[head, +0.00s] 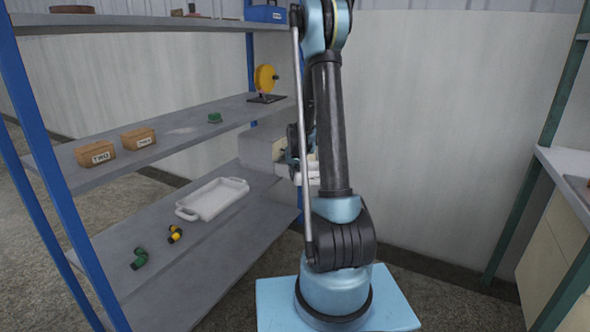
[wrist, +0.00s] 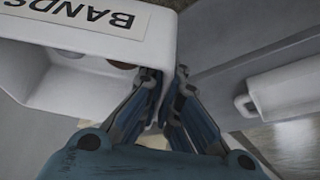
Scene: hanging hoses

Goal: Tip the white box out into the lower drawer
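The white box (wrist: 100,50), labelled BANDS, fills the upper left of the wrist view, tilted in the picture. Dark round items (wrist: 122,64) show inside it. My gripper (wrist: 168,88) has its blue-black fingers closed about the box's side wall near its edge. In the head view a small part of the white box (head: 313,178) shows behind my arm, and the gripper there is mostly hidden. A grey drawer unit (head: 258,146) stands at the right end of the shelf, partly behind the arm. I cannot clearly make out its lower drawer.
A white two-handled tray (head: 212,199) lies on the lower shelf, with green (head: 139,259) and yellow-black fittings (head: 174,234) nearby. Brown boxes (head: 96,153) and a yellow reel (head: 265,80) stand on the middle shelf. A blue post (head: 45,160) is at left, a counter (head: 570,175) at right.

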